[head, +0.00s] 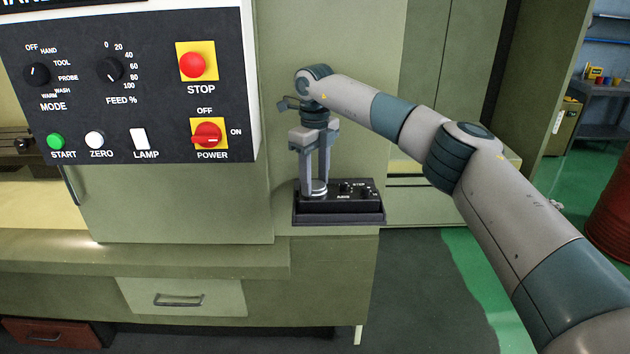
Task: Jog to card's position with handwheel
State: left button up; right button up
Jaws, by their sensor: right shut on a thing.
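The handwheel (318,187) is a small light-grey round wheel at the left end of a black pendant box (340,207). The box sits on a dark shelf on the front of the green machine and carries small knobs to the right of the wheel. My right gripper (313,187) points straight down and is shut on the handwheel, its fingers hiding part of it. No card is clearly visible. My left gripper is not in view.
The control panel (120,95) on the left has a MODE knob (37,74), a FEED knob (109,71), a red STOP button (192,65), a POWER switch (207,134) and several buttons. A red drum (612,210) stands at the right. Green floor is open beside the machine.

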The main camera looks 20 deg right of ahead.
jog(key=shift+n, duration=0.9)
jog(key=o, duration=1.1)
jog(key=shift+c, duration=0.2)
jog(key=shift+r, duration=0.15)
